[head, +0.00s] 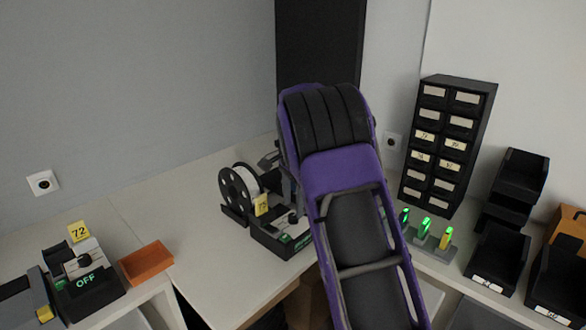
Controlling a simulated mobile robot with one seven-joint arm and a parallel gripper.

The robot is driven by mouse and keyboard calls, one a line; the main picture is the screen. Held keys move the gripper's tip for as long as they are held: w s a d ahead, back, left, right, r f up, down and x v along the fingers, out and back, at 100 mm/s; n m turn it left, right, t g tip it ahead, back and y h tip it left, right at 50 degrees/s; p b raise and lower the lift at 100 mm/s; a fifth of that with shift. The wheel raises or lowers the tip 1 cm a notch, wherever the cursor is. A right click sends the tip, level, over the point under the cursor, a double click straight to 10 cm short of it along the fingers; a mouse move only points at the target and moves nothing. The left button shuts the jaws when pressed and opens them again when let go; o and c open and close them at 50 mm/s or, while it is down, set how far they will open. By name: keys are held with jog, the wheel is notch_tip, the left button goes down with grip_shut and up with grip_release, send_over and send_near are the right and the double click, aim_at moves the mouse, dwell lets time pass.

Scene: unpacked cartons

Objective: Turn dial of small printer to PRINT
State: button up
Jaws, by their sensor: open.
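A small dark machine with a pale top, a dark knob and green lettering (282,238) stands on the white worktop in the middle. A yellow tag (262,205) and a white spool on a black holder (239,189) are just behind its left side. My purple arm covers its right side, and the lettering is too small to read. A second dark machine (92,291) at the lower left has a dark knob and a green OFF display, with a yellow 72 tag (79,231) behind it. I cannot tell which is the small printer. My gripper's jaws are hidden behind my arm.
An orange-brown tray (146,262) lies right of the OFF machine. A black drawer cabinet (447,145), small green-lit devices (424,230) and black bins (497,258) stand at the right.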

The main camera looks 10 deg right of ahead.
aim_at(293, 215)
notch_tip(293, 215, up, 14)
dwell(0.3)
